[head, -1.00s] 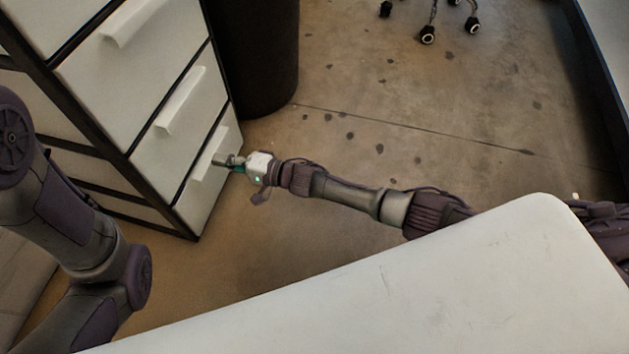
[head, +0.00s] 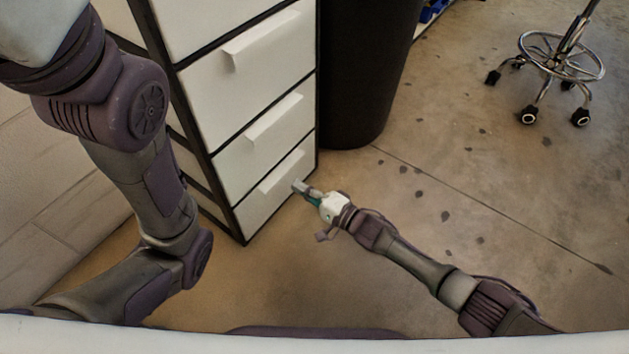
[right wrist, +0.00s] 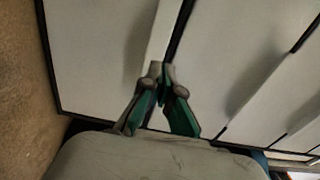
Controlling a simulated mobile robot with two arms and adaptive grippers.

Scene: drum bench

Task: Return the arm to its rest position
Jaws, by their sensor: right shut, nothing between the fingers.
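My right arm (head: 420,265) reaches in from the lower right, low over the floor. Its gripper (head: 298,187) is shut and empty, in front of the bottom drawer (head: 270,192) of the white drawer cabinet. The right wrist view shows the shut fingertips (right wrist: 158,72) close to a drawer front and its handle; whether they touch it I cannot tell. The drawers look closed. My left arm (head: 155,180) hangs bent at the left of the head view, and its gripper is out of view.
A dark round bin (head: 365,75) stands right of the cabinet. A wheeled stool (head: 560,60) is at the upper right. My own white body edge crosses the bottom. The brown floor (head: 480,200) between the arm and the stool is clear.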

